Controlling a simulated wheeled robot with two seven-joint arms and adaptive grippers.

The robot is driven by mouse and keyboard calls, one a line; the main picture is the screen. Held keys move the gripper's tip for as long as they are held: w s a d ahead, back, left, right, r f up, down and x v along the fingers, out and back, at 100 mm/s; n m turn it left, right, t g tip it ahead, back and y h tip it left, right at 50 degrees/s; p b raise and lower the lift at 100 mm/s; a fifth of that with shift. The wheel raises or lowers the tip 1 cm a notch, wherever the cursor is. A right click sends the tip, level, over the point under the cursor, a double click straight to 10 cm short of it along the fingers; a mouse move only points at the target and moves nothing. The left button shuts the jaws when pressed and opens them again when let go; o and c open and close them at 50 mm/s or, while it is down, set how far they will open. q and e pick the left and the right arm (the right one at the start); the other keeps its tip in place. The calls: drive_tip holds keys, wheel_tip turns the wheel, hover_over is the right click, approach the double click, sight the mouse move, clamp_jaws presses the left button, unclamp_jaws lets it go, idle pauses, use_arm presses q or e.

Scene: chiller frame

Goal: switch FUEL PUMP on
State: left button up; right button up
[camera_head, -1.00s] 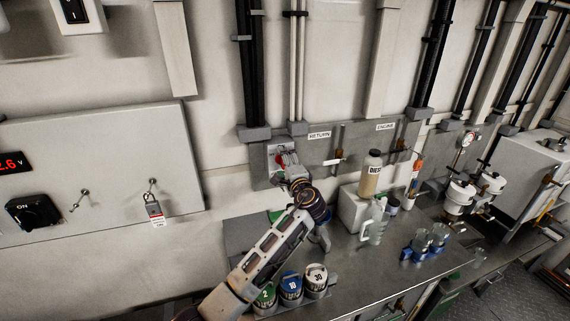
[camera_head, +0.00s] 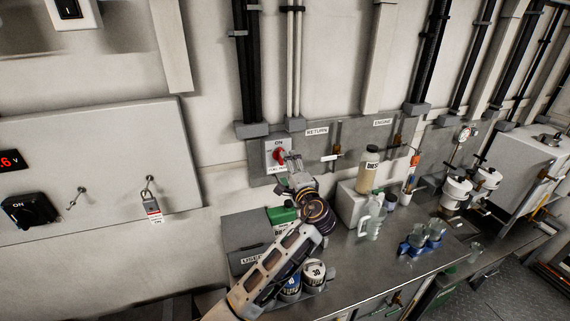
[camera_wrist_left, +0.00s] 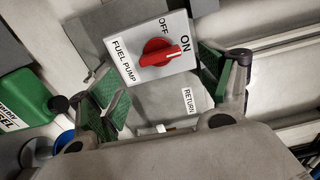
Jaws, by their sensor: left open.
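The FUEL PUMP switch is a pale plate (camera_head: 270,165) with a red rotary knob (camera_head: 279,155), on the grey wall panel. In the left wrist view its red knob (camera_wrist_left: 160,52) has its marked end pointing at ON; OFF is printed to one side. My left gripper (camera_head: 293,162) is in front of the plate, just right of and below the knob, partly covering the plate. In the left wrist view, the left gripper (camera_wrist_left: 160,88) has its green-padded fingers spread apart with nothing between them. The knob lies beyond the fingertips. My right gripper is out of view.
Below the switch stand a green container (camera_head: 281,215) and lidded jars (camera_head: 314,272) on the bench. Right of it are RETURN (camera_head: 317,131) and ENGINE valves, a bottle (camera_head: 368,172) and a jug (camera_head: 372,220).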

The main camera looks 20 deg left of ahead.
use_arm(q)
drive_tip(key=shift+v, duration=2.85)
drive_tip(key=shift+f, duration=0.1)
